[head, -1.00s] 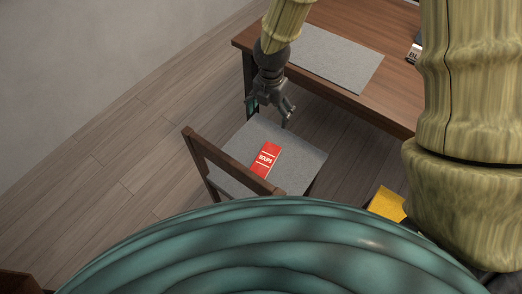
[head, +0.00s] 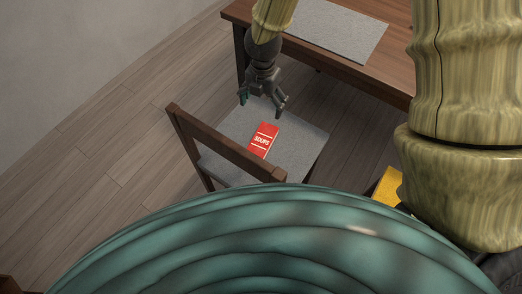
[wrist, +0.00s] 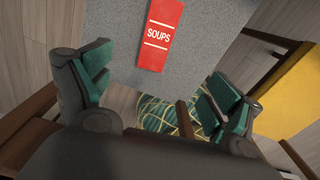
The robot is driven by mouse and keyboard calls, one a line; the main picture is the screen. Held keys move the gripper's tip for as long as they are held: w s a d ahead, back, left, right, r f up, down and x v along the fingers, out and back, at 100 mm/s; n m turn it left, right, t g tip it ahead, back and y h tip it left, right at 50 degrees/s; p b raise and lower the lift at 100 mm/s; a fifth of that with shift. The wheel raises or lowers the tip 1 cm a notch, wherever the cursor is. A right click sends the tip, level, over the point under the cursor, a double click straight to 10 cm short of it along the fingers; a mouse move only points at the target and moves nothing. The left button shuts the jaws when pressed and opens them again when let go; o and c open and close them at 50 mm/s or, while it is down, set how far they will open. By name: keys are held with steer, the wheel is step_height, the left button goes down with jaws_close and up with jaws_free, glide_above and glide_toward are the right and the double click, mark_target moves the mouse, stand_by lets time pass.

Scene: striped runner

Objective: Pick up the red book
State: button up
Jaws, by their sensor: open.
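The red book (head: 263,140), with white lettering reading SOUPS, lies flat on the grey seat of a wooden chair (head: 297,150). My gripper (head: 261,106) is open and empty, above the far edge of the seat and beyond the book in the head view. Its two green-padded fingers frame the lower part of the wrist view (wrist: 152,98), with nothing between them. The book's top end runs out of the wrist view.
The chair's backrest (head: 225,145) rises on the near side of the book. A wooden desk (head: 385,80) with a grey mat (head: 335,30) stands beyond the chair. A yellow object (head: 388,187) is right of the chair. Wooden floor (head: 110,145) is open at left.

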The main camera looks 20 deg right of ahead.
steer(key=b, duration=1)
glide_above(261, 142)
step_height(261, 142, down, 12)
steer(key=shift+d+f+b, duration=0.15)
steer(key=shift+f+b, duration=0.2)
steer(key=shift+f, duration=1)
steer(key=shift+d+f+b, duration=0.1)
steer(key=shift+f+b, duration=0.25)
steer(key=shift+f, duration=1)
steer(key=shift+a+f+b, duration=0.15)
steer(key=shift+f+b, duration=0.3)
steer(key=shift+f, duration=0.85)
steer(key=shift+a+f+b, duration=0.1)
steer(key=shift+f+b, duration=0.3)
steer(key=shift+f, duration=0.9)
steer(key=c, duration=1.3)
steer(key=shift+r, duration=0.1)
